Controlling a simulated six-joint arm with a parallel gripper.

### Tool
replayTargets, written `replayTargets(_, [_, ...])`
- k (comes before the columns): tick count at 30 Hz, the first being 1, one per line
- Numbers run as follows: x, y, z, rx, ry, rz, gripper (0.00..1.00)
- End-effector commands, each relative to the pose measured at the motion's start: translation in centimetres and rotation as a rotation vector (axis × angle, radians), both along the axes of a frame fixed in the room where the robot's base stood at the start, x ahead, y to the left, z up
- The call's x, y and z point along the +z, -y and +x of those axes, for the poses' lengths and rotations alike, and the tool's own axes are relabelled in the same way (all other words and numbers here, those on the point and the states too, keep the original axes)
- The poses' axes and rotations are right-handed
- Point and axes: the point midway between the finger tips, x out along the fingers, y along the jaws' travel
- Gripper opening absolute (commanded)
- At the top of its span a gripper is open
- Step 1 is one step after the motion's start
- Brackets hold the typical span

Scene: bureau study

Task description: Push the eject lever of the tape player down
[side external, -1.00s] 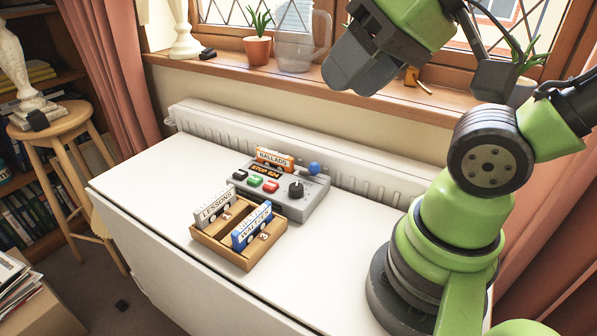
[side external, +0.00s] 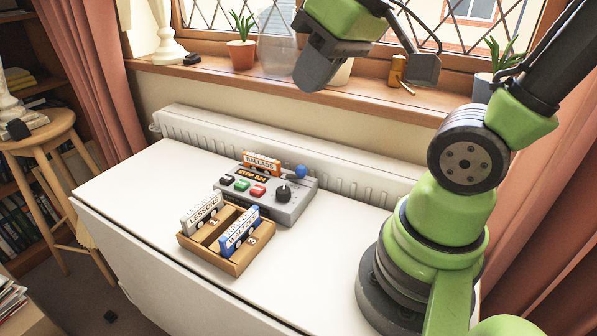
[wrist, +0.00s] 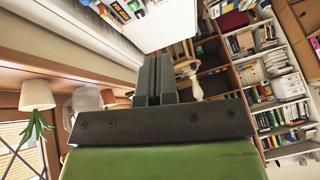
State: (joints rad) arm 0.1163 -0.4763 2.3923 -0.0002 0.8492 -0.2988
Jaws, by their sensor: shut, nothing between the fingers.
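The grey tape player (side external: 268,205) sits on the white table, with an orange BALLADS cassette (side external: 262,164) standing at its back. Its display reads "STOP 024". A blue ball-shaped knob (side external: 301,171) stands at its back right corner and looks like the eject lever's end. A black dial (side external: 284,193) and several coloured buttons are on its top. My gripper (side external: 313,80) is shut and empty, high above the player's back right, near the windowsill. In the wrist view my gripper's fingers (wrist: 158,75) are together, and part of the player (wrist: 122,12) shows at the top edge.
A wooden tray (side external: 215,257) in front of the player holds the LESSONS cassette (side external: 202,213) and the blue WALTZES cassette (side external: 240,232). A radiator (side external: 200,133) runs behind the table. Plants and a glass jug stand on the windowsill (side external: 160,75).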

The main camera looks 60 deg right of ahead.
Motion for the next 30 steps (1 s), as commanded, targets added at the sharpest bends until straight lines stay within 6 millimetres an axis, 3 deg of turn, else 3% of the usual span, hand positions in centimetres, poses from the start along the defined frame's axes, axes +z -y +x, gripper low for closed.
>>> replayTargets(6, [-2.9, 3.8, 4.1, 0.168, -0.123, -0.14, 0.0])
replayTargets(13, [-7.7, 8.5, 7.0, 0.382, -0.244, -0.227, 0.0])
replayTargets(22, [-14.2, 13.4, 7.8, 0.631, -0.345, -0.256, 0.0])
replayTargets(30, [-16.2, 14.7, 7.7, 0.71, -0.361, -0.26, 0.0])
